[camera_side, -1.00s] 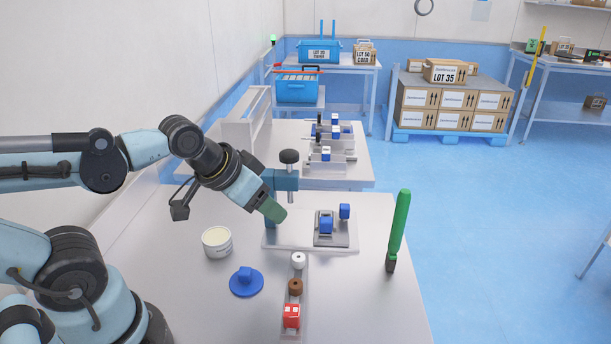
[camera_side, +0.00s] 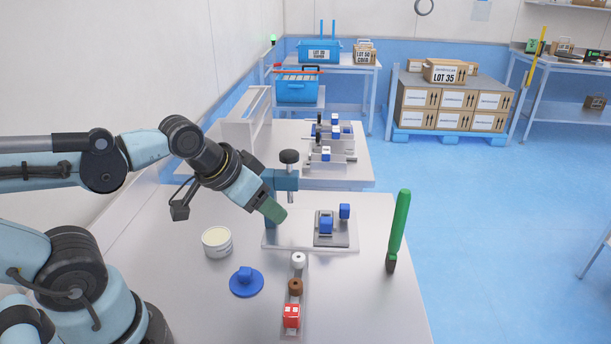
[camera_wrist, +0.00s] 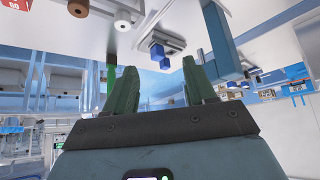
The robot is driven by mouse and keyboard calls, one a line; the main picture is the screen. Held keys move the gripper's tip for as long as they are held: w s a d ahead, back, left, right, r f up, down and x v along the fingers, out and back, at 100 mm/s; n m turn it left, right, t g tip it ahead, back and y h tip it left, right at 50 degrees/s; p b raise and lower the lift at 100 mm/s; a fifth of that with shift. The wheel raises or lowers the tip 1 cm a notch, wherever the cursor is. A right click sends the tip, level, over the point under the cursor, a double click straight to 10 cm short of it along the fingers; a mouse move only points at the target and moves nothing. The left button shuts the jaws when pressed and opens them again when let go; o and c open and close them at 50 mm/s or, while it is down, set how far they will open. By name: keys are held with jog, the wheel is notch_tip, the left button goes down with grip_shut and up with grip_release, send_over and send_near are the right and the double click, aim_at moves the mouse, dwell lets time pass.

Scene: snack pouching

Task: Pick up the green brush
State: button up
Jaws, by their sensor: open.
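The green brush (camera_side: 399,222) stands upright on the right part of the white table, with its long green handle up and a dark lower end on the tabletop. In the wrist view a green upright piece (camera_wrist: 111,60) behind the left finger seems to be its handle, partly hidden. My gripper (camera_side: 275,212) is above the table's middle, well to the left of the brush and apart from it. In the wrist view its two green fingers (camera_wrist: 157,85) are spread with nothing between them.
Between gripper and brush stands a press (camera_side: 283,182) with a grey plate and blue blocks (camera_side: 326,225). A rail with white, brown and red pieces (camera_side: 291,316), a blue knobbed disc (camera_side: 246,283) and a white tub (camera_side: 217,242) are nearer. Table around the brush is clear.

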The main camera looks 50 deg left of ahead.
notch_tip(320, 180, up, 8)
jog(key=m+g+h, duration=0.2)
jog(key=m+g, duration=0.1)
jog(key=m, duration=0.3)
send_over(405, 209)
jog(key=s+a, duration=0.2)
jog(key=a, duration=0.1)
jog(key=x, duration=0.5)
jog(key=shift+w+d+f, duration=0.1)
jog(key=shift+d+f, duration=0.1)
jog(key=shift+d, duration=0.15)
jog(key=shift+s+x, duration=0.15)
jog(key=shift+x, duration=1.2)
jog(key=shift+s+x, duration=0.1)
jog(key=shift+x, duration=1.3)
jog(key=shift+f, duration=0.1)
grip_shut()
